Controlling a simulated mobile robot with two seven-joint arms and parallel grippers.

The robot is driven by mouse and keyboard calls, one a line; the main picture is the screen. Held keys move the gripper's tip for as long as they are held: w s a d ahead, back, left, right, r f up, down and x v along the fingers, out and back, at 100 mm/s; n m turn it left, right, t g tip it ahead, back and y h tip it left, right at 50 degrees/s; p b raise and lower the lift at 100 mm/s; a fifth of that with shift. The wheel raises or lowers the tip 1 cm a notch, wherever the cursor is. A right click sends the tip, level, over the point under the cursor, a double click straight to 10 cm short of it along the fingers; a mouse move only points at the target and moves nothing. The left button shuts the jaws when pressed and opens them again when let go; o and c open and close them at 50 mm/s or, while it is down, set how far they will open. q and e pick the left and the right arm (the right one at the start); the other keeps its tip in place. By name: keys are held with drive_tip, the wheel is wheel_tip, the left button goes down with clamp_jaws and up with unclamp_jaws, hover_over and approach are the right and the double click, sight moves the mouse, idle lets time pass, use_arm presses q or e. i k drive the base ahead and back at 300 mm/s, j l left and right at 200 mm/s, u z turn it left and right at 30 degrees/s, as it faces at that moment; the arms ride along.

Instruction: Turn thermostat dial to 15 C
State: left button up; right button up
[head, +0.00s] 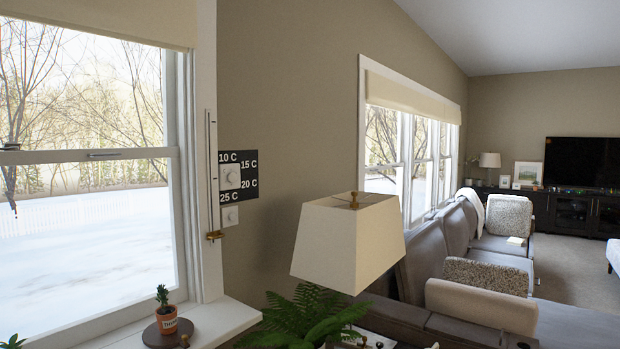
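The thermostat is a dark panel (250,160) on the wall beside the left window. It carries white labels: 10 C at the top, 15 C at upper right, 20 C at right and 25 C at lower left. A pale round dial (231,177) sits on a white square at the panel's left middle. The dial's pointer direction is too small to tell. Neither of my grippers shows in the head view.
A lamp with a cream shade (348,243) and a green fern (308,318) stand below and right of the panel. A small potted cactus (166,312) sits on the window sill (222,322). A grey sofa (430,245) lies to the right. The wall around the panel's right is bare.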

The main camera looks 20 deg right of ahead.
sight(231, 177)
drive_tip(key=z, duration=0.15)
drive_tip(key=i+l+z, duration=0.15)
drive_tip(key=i, duration=0.25)
drive_tip(key=i+l+z, duration=0.15)
drive_tip(key=i, duration=0.3)
drive_tip(key=i+l+z, duration=0.2)
drive_tip(key=i, duration=0.2)
